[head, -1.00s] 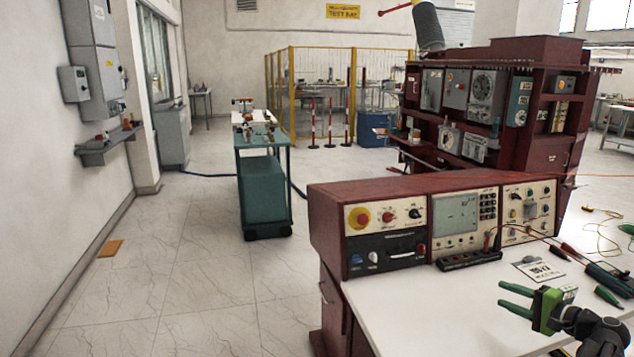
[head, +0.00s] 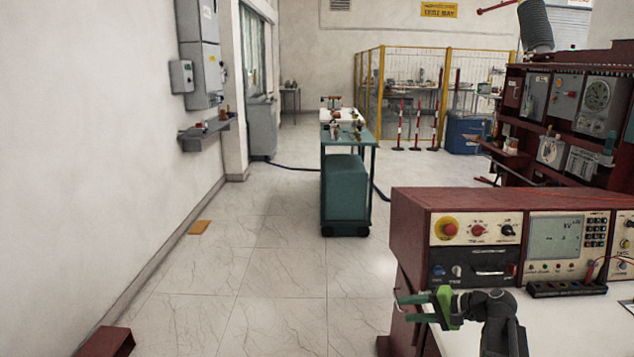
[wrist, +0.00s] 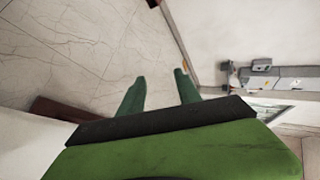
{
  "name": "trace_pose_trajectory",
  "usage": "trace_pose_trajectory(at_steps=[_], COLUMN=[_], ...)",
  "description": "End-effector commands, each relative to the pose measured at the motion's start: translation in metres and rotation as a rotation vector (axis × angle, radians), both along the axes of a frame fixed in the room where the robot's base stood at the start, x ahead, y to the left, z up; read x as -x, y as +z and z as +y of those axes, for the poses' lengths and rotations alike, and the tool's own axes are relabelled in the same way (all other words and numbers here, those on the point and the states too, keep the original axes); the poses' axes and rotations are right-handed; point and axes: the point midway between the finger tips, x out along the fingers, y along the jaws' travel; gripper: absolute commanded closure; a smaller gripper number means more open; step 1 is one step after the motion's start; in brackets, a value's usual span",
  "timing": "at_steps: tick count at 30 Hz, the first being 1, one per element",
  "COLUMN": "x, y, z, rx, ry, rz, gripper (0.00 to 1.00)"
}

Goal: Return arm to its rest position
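My gripper (head: 408,309) is at the lower right of the head view, at the left end of the white bench top (head: 465,342) and in front of the red control console (head: 410,228). Its green fingers point left and stand apart with nothing between them. In the wrist view my gripper (wrist: 157,92) also shows two separate green fingers, with floor and wall beyond them. My dark arm link runs down from it at the bottom of the head view.
A teal cart (head: 345,195) stands mid-floor with a cable near it. A yellow fence (head: 412,95) is behind. Wall boxes (head: 200,60) and a shelf (head: 205,133) are at left. An orange piece (head: 199,227) lies on the floor.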

Motion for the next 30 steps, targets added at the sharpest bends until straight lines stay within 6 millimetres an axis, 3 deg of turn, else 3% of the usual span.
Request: trace_pose_trajectory(at_steps=[1, 3, 6, 9, 12, 14, 16, 21, 23, 30], x=[0.004, 0.012, 0.030, 0.053, 0.079, 0.094, 0.108, 0.129, 0.128, 0.127], y=[-0.012, -0.029, -0.053, -0.075, -0.095, -0.106, -0.115, -0.124, -0.093, -0.023], z=[0.046, 0.096, 0.152, 0.191, 0.214, 0.216, 0.202, 0.136, 0.139, 0.139], rx=[0.050, 0.133, 0.259, 0.395, 0.550, 0.656, 0.773, 1.041, 1.034, 1.030], ry=[0.079, 0.177, 0.304, 0.415, 0.513, 0.560, 0.589, 0.601, 0.609, 0.607], rz=[0.028, 0.066, 0.112, 0.152, 0.190, 0.216, 0.249, 0.362, 0.359, 0.358], gripper=[0.60, 0.60, 0.60, 0.60, 0.60, 0.60, 0.60, 0.60, 0.60, 0.60])
